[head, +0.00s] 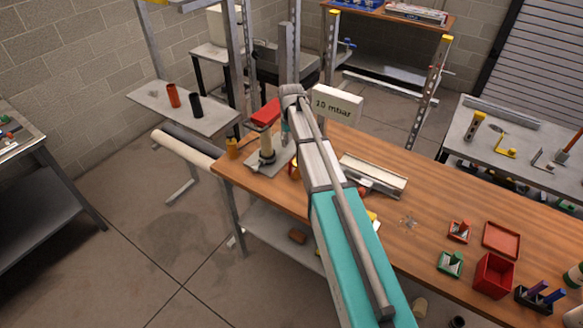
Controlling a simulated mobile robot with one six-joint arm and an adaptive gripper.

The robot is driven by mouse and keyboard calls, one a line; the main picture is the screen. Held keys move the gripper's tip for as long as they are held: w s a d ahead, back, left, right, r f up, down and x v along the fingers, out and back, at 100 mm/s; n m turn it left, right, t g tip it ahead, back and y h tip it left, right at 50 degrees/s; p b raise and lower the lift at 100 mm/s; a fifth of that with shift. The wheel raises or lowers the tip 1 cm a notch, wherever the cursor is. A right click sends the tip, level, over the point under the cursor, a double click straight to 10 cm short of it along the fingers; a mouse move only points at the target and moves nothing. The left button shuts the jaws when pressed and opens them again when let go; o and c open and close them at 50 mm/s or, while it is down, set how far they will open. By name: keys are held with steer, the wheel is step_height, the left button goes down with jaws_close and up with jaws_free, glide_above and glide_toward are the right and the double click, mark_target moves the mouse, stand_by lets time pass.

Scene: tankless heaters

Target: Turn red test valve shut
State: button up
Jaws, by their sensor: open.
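A flat red piece (265,112) shows at the far left end of the wooden workbench (440,205), just left of my arm. It looks like the red valve's handle, but it is too small to be sure or to tell its turn. Below it a pale upright cylinder (267,147) stands on a grey base plate (258,166). My arm reaches from the bottom of the picture up to this end of the bench, and a part of it bends down beside the red piece. My gripper is hidden behind my arm, so its distance to the red piece does not show.
A white sign reading "10 mbar" (337,104) stands right of my arm. A red box (493,275) and small holders fill the right end.

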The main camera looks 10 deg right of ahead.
mark_target(290, 166)
steer(key=shift+a+f+b, duration=0.1)
steer(key=shift+f+b, duration=5.95)
steer(key=shift+f, duration=0.25)
jaws_close()
